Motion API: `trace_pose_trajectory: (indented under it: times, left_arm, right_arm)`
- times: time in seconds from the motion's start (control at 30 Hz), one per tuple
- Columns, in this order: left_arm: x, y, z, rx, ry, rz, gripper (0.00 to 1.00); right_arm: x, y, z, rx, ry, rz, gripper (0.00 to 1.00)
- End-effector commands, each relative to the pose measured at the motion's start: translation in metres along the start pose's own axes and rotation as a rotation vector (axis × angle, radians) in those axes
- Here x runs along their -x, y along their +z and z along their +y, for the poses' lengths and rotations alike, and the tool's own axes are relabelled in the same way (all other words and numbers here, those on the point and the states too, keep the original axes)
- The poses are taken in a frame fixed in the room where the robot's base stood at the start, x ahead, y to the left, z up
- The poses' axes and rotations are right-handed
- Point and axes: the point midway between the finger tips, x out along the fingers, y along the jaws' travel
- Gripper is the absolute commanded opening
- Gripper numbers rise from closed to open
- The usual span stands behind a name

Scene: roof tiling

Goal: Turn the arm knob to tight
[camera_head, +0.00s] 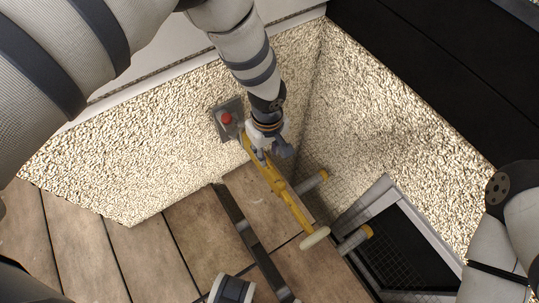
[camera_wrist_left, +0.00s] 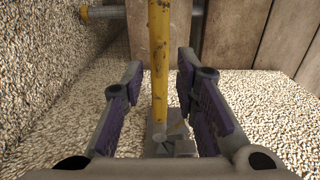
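A yellow arm (camera_head: 285,193) slants from the pebbled wall out over the wooden boards, with a pale rounded end (camera_head: 315,238). A grey plate on the wall carries a red knob (camera_head: 227,118), just left of my left gripper (camera_head: 270,147). I cannot tell whether this is the arm knob. In the left wrist view the yellow arm (camera_wrist_left: 159,60) runs between the two spread fingers of my left gripper (camera_wrist_left: 161,68), with gaps on both sides. A grey bracket (camera_wrist_left: 170,135) sits at its lower end. My right gripper is out of view; only the right arm shows.
Pebbled walls (camera_head: 375,120) meet in a corner behind the yellow arm. A dark rail (camera_head: 248,235) crosses the boards (camera_head: 150,260). A dark framed opening (camera_head: 400,250) is at lower right.

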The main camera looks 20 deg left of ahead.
Motion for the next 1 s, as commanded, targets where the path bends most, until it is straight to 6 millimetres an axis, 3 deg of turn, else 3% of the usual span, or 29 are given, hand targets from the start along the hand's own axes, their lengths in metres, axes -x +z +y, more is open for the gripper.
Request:
trace_pose_trajectory:
  times: [0.03, 0.13, 0.47, 0.6, 1.0]
  left_arm:
    - [-0.013, 0.001, -0.001, 0.001, -0.003, -0.003, 0.28]
    - [-0.026, 0.001, -0.001, 0.001, -0.001, -0.002, 0.28]
    - [-0.032, 0.0, 0.0, 0.0, 0.001, 0.0, 0.28]
    - [-0.031, 0.0, 0.0, 0.0, 0.001, 0.0, 0.0]
    - [-0.031, 0.0, 0.0, -0.027, 0.0, 0.0, 0.0]
  right_arm:
    - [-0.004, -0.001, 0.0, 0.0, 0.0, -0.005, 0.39]
    - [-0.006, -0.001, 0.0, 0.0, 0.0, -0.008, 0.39]
    - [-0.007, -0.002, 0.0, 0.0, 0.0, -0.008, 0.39]
    - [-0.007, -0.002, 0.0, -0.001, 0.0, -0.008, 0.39]
    - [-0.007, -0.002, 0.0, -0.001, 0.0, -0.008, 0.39]
